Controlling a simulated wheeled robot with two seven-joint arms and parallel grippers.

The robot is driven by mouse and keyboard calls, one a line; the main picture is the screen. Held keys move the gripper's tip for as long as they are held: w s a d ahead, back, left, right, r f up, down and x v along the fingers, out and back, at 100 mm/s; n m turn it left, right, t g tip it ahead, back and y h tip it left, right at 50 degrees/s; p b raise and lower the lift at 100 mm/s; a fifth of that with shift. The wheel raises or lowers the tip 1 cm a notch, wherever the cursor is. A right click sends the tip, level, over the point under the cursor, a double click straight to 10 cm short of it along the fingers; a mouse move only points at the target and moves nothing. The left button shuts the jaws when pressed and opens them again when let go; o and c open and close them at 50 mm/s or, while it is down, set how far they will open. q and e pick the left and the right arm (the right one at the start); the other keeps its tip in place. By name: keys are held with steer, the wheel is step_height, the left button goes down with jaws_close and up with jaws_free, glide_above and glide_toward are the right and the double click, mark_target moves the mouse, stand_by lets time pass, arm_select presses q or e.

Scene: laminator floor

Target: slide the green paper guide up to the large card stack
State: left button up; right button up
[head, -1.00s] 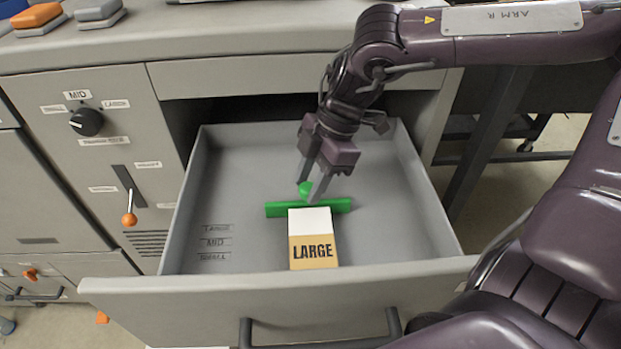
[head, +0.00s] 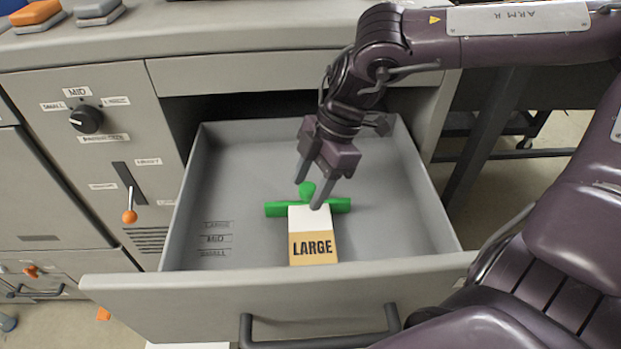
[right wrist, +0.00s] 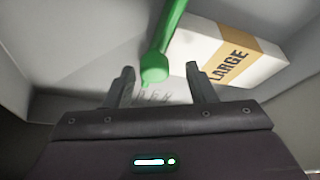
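The green paper guide (head: 277,209) lies across the open drawer, with a round green knob (head: 307,189) on it. The large card stack (head: 313,246), white with a tan band reading LARGE, lies at the guide's front side; the two look in contact or nearly so. My right gripper (head: 310,194) is over the guide with its fingers spread. In the right wrist view, the knob (right wrist: 154,72) shows between the two open fingertips, with no finger clearly touching it. The stack (right wrist: 215,55) is beside the guide there. My left gripper is not in view.
The drawer (head: 180,235) is pulled out, with LARGE, MID and SMALL marks on its floor (head: 215,240). Its floor is free on both sides of the stack. The cabinet front (head: 95,150) with a dial and orange-tipped lever stands to the left.

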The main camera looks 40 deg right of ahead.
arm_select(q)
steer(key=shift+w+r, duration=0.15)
arm_select(e)
steer(key=shift+d, duration=0.1)
steer(key=shift+w+d+r, duration=0.1)
steer(key=shift+r, duration=0.25)
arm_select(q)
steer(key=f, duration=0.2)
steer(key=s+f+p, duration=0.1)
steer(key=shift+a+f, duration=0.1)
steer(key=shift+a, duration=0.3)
arm_select(e)
steer(key=v, duration=0.7)
